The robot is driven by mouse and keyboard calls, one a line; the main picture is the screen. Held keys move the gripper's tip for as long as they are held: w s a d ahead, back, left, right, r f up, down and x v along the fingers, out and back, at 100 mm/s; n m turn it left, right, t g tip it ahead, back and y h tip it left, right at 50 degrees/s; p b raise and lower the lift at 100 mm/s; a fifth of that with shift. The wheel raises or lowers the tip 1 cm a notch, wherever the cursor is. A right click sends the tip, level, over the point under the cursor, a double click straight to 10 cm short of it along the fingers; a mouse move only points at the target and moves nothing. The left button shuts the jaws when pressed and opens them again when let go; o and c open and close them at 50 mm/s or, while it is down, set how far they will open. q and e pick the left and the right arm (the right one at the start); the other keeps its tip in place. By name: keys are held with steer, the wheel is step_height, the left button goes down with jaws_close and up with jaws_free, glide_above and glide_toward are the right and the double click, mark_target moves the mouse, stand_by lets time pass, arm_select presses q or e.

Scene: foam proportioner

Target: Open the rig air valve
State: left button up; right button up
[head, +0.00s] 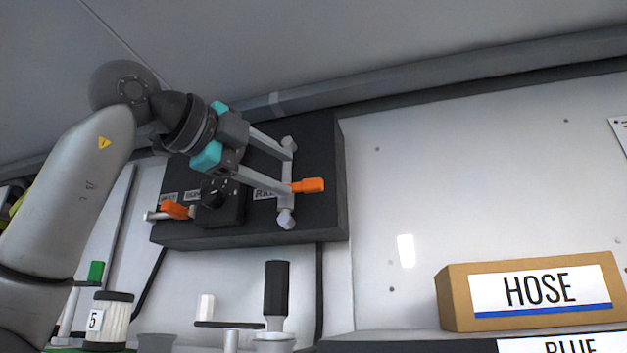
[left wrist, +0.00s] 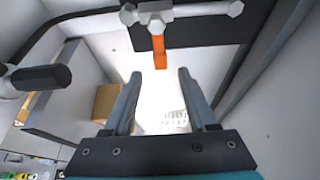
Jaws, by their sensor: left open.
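The valve with an orange handle (head: 308,185) sits on the right part of a black panel (head: 320,150). Its pale pipe (head: 286,219) runs roughly up and down, and the handle sticks out to the right, across the pipe. A label starting with "R" beside it is partly hidden by my gripper. My left gripper (head: 290,170) is open and empty at this valve. In the left wrist view the orange handle (left wrist: 159,52) lies between the lines of the two fingers (left wrist: 159,76), just beyond their tips, with clearance on both sides.
A second valve with an orange handle (head: 175,209) and a black knob (head: 215,193) are on the panel's left part. Below stand a black-handled lever (head: 276,288) and a ribbed filter (head: 109,320). A HOSE box (head: 455,303) stands at right. The white wall between is clear.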

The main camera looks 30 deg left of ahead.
mark_target(309, 184)
arm_select(q)
steer(key=w, duration=0.2)
steer(key=w+d+p, duration=0.1)
steer(key=w, duration=0.2)
steer(key=w+p, duration=0.1)
steer(key=w, duration=0.2)
steer(key=shift+w+d, duration=0.1)
steer(key=shift+d, duration=0.05)
arm_select(e)
steer(key=r, duration=0.1)
steer(key=w+r, duration=0.1)
steer(key=shift+r, duration=0.3)
arm_select(q)
jaws_close()
arm_select(e)
steer(key=shift+a, duration=0.1)
stand_by(0.5)
